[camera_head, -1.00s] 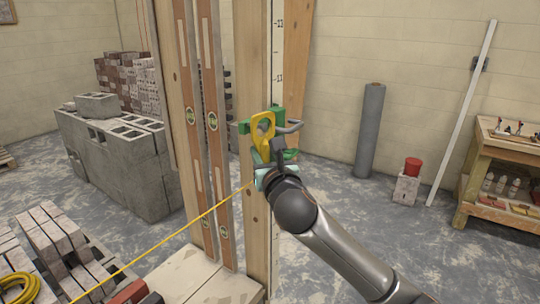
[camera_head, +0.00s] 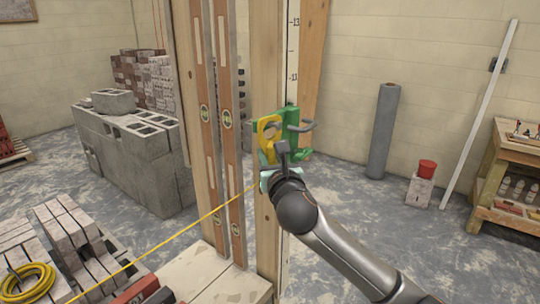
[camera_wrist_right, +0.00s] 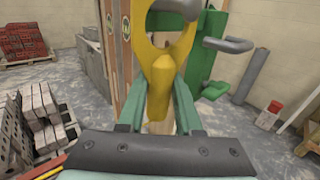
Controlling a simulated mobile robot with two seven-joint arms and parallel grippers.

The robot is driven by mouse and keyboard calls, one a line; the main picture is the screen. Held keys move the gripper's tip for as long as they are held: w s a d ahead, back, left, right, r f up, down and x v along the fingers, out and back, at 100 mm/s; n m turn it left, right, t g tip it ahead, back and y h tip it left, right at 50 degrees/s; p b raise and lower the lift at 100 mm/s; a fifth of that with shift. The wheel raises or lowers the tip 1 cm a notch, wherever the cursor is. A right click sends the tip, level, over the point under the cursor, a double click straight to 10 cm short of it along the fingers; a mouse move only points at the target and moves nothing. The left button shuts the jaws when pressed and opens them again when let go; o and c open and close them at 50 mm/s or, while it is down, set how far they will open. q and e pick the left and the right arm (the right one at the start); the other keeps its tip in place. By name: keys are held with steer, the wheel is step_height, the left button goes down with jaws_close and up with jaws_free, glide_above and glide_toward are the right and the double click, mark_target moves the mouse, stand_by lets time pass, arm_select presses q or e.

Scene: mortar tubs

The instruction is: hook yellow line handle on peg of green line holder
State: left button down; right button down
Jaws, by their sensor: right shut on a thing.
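The yellow line handle (camera_head: 265,131) is a flat ring with a stem, held upright in front of the wooden post. My right gripper (camera_head: 274,158) is shut on its stem; the wrist view shows the stem between the green fingers (camera_wrist_right: 158,98). The green line holder (camera_head: 293,131) is fixed on the post, just right of and behind the handle. A grey bent peg (camera_head: 303,126) sticks out on its right side, clear of the ring. In the wrist view another grey peg (camera_wrist_right: 175,8) shows within the ring's opening; I cannot tell whether it passes through. My left gripper is not in view.
A taut yellow line (camera_head: 190,226) runs from the lower left toward the post. Two spirit levels (camera_head: 237,150) stand upright left of the holder. Brick stacks (camera_head: 62,225) lie lower left. A workbench (camera_head: 500,165) stands right. Floor between is open.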

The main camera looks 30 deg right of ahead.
jaws_free()
stand_by(0.7)
stand_by(0.9)
steer(key=b+v, duration=0.1)
steer(key=v, duration=1.1)
steer(key=shift+s, duration=0.2)
steer(key=a+f+m+g+y, duration=0.2)
steer(key=a+f+m, duration=0.15)
steer(key=f, duration=0.55)
steer(key=s+a+f+m+g+y, duration=0.1)
steer(key=a+f+m+y, duration=0.1)
steer(key=f+m, duration=0.5)
steer(key=a+f+m+g+y, duration=0.2)
steer(key=f+m, duration=0.1)
steer(key=f, duration=0.9)
steer(key=s+a+f+m+g+y, duration=0.1)
steer(key=s+a+f+m, duration=0.1)
steer(key=s+f+m, duration=0.6)
steer(key=s+a+f+m+g+y, duration=0.1)
steer(key=s+a+f+m, duration=0.2)
steer(key=s+f+m, duration=0.5)
step_height(320, 180, down, 2)
steer(key=shift+s+f+m+g, duration=0.2)
steer(key=shift+s+m+g, duration=0.15)
steer(key=shift+s+g, duration=0.1)
